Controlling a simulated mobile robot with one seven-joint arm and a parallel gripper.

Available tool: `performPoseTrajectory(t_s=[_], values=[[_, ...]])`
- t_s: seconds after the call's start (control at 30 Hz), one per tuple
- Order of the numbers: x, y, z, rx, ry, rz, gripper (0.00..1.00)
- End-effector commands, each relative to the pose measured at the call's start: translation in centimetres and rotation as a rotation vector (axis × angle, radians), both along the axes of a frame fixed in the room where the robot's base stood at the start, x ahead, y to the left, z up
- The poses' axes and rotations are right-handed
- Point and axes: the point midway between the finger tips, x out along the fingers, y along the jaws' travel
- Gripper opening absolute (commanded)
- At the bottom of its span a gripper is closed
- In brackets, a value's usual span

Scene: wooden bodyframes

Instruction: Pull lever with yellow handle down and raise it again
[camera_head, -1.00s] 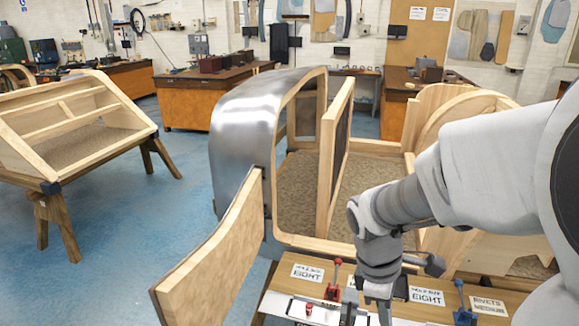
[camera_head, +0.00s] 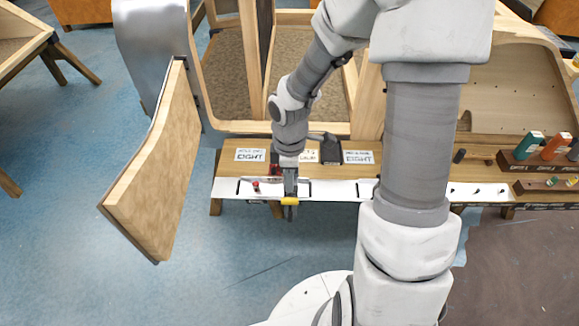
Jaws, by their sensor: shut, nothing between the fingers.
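The yellow handle (camera_head: 290,201) shows as a small yellow bar at the front edge of the white strip on the workbench. My gripper (camera_head: 291,212) points down right at the handle and overlaps it in the picture. Its fingers are shut with nothing held between them. I cannot tell whether they touch the handle. The lever's arm is mostly hidden behind my gripper and wrist, so its angle is unclear.
A red clamp (camera_head: 275,169) and a small red knob (camera_head: 256,186) sit left of my gripper. Label cards (camera_head: 251,155) lie on the bench (camera_head: 228,170). A curved wooden door (camera_head: 163,170) stands open at left. Bottles (camera_head: 556,147) stand at right.

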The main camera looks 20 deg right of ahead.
Motion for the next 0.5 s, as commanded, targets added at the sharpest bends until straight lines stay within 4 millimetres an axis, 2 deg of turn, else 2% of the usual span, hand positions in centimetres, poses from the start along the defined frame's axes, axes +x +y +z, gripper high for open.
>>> performPoseTrajectory(t_s=[0.03, 0.2, 0.5], values=[[-0.1, 0.1, -1.2, 0.000, 0.004, 0.003, 0.00], [-0.1, 0.1, -3.3, 0.001, 0.002, 0.001, 0.00], [-0.1, 0.0, -4.2, 0.000, -0.001, 0.000, 0.00]])
